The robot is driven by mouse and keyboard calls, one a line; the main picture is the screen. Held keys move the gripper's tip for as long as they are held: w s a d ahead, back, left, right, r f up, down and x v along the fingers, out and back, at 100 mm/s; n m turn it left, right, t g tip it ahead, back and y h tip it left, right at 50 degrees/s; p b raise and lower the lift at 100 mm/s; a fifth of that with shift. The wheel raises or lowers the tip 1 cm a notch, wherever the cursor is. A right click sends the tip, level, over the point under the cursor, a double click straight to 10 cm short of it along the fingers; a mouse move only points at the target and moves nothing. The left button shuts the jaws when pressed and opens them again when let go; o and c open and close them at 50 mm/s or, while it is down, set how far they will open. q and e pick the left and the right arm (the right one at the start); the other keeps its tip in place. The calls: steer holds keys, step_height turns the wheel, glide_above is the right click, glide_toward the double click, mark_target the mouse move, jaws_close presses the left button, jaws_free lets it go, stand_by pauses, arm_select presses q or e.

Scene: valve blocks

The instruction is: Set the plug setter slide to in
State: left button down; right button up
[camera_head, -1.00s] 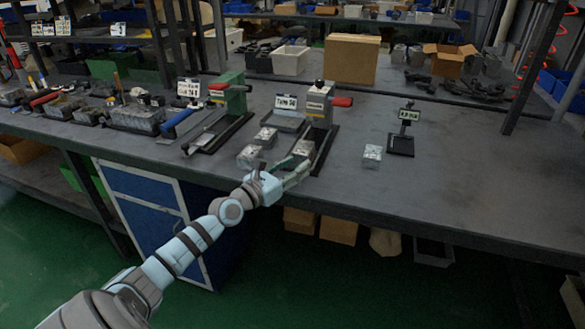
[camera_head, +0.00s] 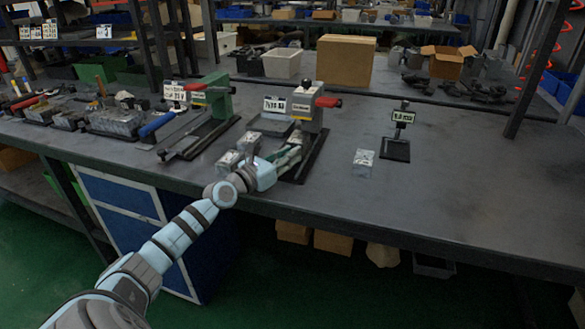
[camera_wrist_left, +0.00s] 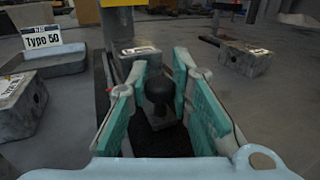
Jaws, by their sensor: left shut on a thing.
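The plug setter (camera_head: 308,108) is a grey press-like fixture with a red handle, on a dark base on the bench in the head view. My left gripper (camera_head: 293,148) reaches in low at its front. In the left wrist view, the left gripper (camera_wrist_left: 158,82) has its green-padded fingers on both sides of a black ball knob (camera_wrist_left: 157,90) and is shut on it. The knob stands on a small grey block on the dark rail. Behind it a grey block (camera_wrist_left: 136,52) sits below a yellow part. My right gripper is not in view.
A loose metal block (camera_head: 364,161) lies right of the setter, near a small sign stand (camera_head: 396,149). More blocks (camera_head: 228,161) lie left of my gripper. A green fixture (camera_head: 218,95) stands further left. The right bench is largely clear.

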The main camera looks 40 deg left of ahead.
arm_select(q)
steer(key=shift+w, duration=0.1)
steer(key=c, duration=1.5)
jaws_free()
steer(key=shift+a, duration=0.1)
steer(key=shift+o, duration=0.2)
step_height(320, 180, up, 10)
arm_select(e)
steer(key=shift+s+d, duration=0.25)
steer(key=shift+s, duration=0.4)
